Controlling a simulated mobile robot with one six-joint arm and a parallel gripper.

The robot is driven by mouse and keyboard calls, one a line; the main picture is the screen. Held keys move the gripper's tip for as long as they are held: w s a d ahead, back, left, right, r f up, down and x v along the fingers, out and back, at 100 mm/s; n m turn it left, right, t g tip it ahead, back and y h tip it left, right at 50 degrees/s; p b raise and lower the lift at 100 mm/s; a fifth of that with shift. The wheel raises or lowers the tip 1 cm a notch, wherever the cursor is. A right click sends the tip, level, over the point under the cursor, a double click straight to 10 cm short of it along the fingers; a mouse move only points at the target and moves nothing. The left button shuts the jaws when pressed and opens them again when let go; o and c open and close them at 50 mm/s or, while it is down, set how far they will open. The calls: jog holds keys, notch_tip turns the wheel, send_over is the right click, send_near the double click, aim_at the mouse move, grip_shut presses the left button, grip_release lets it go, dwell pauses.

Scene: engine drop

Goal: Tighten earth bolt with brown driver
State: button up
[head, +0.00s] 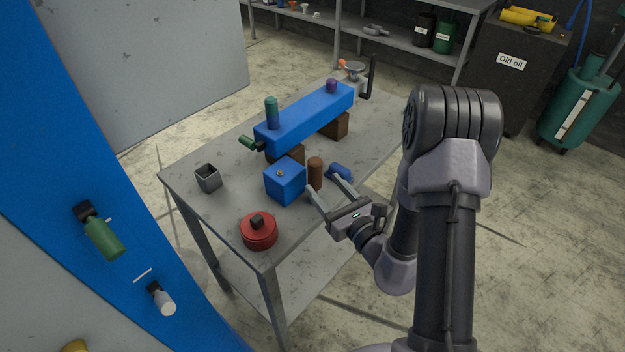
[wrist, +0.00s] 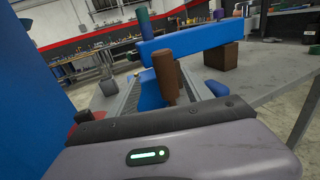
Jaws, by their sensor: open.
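The brown driver (head: 315,172) stands upright on the grey table. In the wrist view it (wrist: 165,76) shows between my two fingers. A blue cube (head: 285,182) stands just left of the driver, with a small brass-coloured bolt (head: 280,173) on top; I cannot tell for certain that this is the earth bolt. My gripper (head: 324,181) is open and low over the table, its fingertips close to the driver. I see no contact between them. The driver's lower end is partly hidden in the wrist view.
A long blue block (head: 305,117) rests on brown blocks behind the driver. A blue handle (head: 339,172) lies by the right finger. A red round pot (head: 259,231) and a grey open box (head: 208,178) stand near the left side. The table's (head: 215,222) front left has free room.

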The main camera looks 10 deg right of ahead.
aim_at(316, 174)
jog(key=x, duration=0.4)
jog(key=shift+r, duration=0.15)
jog(key=x, duration=0.3)
jog(key=b+x, duration=0.1)
jog(key=x, duration=0.1)
jog(key=shift+w+d+f, duration=0.3)
jog(key=shift+w, duration=0.05)
grip_shut()
